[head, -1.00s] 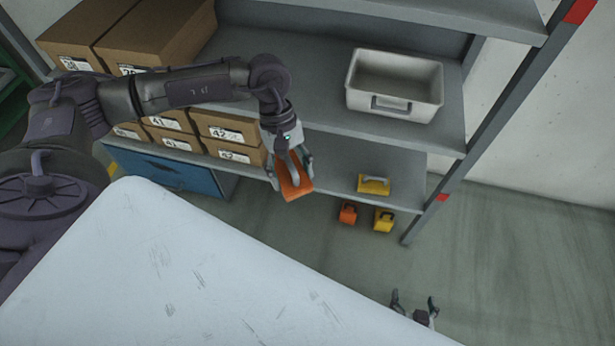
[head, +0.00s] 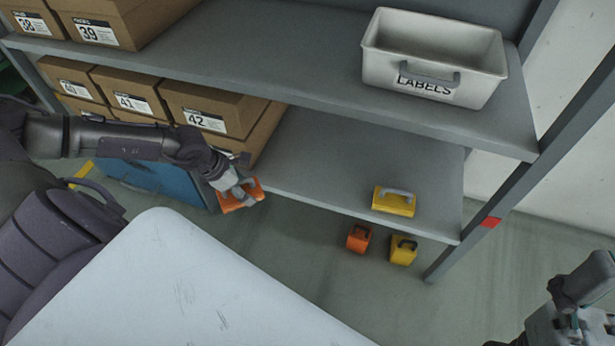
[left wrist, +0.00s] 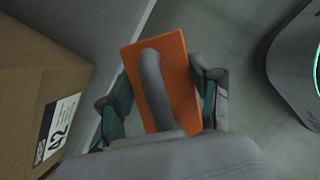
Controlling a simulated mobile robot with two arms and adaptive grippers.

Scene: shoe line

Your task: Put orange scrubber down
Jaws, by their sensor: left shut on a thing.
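The orange scrubber (head: 239,195) is an orange block with a grey handle. My left gripper (head: 238,190) is shut on it and holds it in the air at the front edge of the lower shelf, near the shoe boxes. In the left wrist view the scrubber (left wrist: 165,82) fills the space between the fingers of my left gripper (left wrist: 163,100), with its curved handle toward the camera. Part of my right gripper (head: 570,325) shows at the lower right corner; its fingertips are not clear.
A yellow scrubber (head: 393,201) sits on the lower shelf (head: 330,170), which is bare around its middle. An orange block (head: 358,238) and a yellow block (head: 403,250) are below it. Shoe boxes (head: 215,105) stand left. A LABELS bin (head: 435,60) is above. A white tabletop (head: 170,290) is in front.

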